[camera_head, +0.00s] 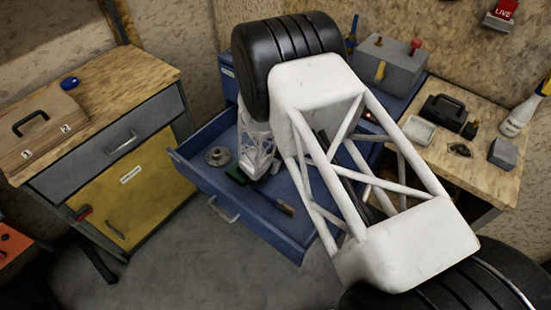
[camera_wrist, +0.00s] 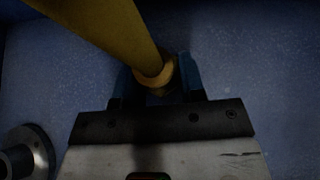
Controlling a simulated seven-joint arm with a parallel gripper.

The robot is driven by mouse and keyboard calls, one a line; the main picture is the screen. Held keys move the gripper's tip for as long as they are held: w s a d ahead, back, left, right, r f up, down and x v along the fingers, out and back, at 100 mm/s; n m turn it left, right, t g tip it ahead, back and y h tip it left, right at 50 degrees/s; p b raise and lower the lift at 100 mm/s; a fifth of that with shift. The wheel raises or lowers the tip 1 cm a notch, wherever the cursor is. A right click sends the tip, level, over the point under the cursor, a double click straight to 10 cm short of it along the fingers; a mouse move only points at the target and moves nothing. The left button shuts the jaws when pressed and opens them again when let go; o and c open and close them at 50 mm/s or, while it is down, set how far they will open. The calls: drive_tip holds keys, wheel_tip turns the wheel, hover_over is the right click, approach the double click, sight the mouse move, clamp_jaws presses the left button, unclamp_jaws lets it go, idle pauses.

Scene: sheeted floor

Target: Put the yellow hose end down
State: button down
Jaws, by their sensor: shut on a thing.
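In the wrist view, the yellow hose end (camera_wrist: 110,30) is a thick yellow tube with a collar at its tip. It runs from the top left down to my gripper (camera_wrist: 157,82). The two blue fingers stand on either side of the collar, shut on it. Behind them is a plain blue surface, which looks like the inside of the open blue drawer (camera_head: 284,237). In the head view, my arm comes down over this drawer. It hides the fingertips, and I cannot make out the hose there. The gap between the hose end and the drawer floor cannot be judged.
A grey round flange (camera_head: 218,156) lies in the drawer, left of my gripper; it also shows in the wrist view (camera_wrist: 28,152). A brown-handled tool (camera_head: 284,207) lies near the front. A wooden-topped cabinet (camera_head: 120,85) stands left, a workbench (camera_head: 490,178) right.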

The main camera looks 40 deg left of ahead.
idle(0.3)
drive_tip(key=c, duration=0.7)
unclamp_jaws()
drive_tip(key=shift+f, duration=0.1)
drive_tip(key=v, duration=1.2)
